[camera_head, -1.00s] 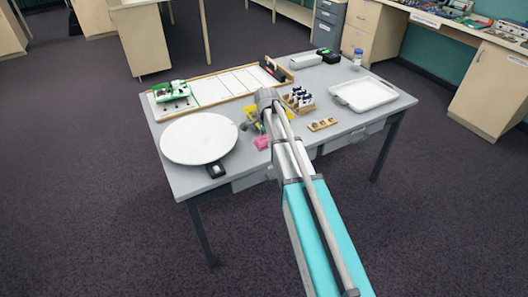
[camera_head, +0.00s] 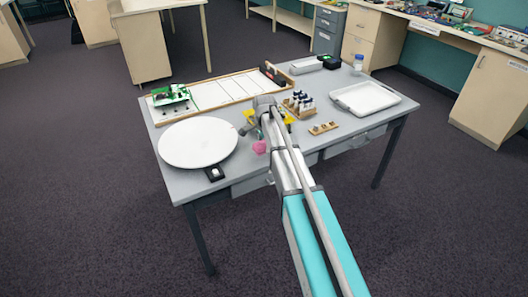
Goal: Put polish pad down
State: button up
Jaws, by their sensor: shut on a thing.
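A small pink thing (camera_head: 259,147), which looks like the polish pad, shows at the near edge of the grey table (camera_head: 330,75), just left of my arm. My gripper (camera_head: 252,127) is low over the table between the round white plate and the small blocks, mostly hidden by my own wrist. Yellow parts show on both sides of the wrist. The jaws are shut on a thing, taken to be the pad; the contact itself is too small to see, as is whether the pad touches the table.
A round white plate (camera_head: 198,143) lies left, with a small black item (camera_head: 214,173) beside it. Behind are a wooden-framed white board (camera_head: 222,92) and green circuit board (camera_head: 171,95). A bottle rack (camera_head: 299,104), wooden strip (camera_head: 323,128) and white tray (camera_head: 365,98) stand right.

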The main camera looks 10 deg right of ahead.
aim_at(264, 156)
jog(key=shift+w+f+b, duration=0.35)
jog(key=shift+f+b, duration=0.25)
jog(key=shift+f, duration=0.15)
jog(key=shift+f+b, duration=1.2)
jog(key=shift+f, duration=0.2)
jog(key=o, duration=0.9)
jog(key=shift+r, duration=0.1)
jog(key=shift+r, duration=0.15)
notch_tip(264, 156, up, 12)
jog(key=p, duration=1.2)
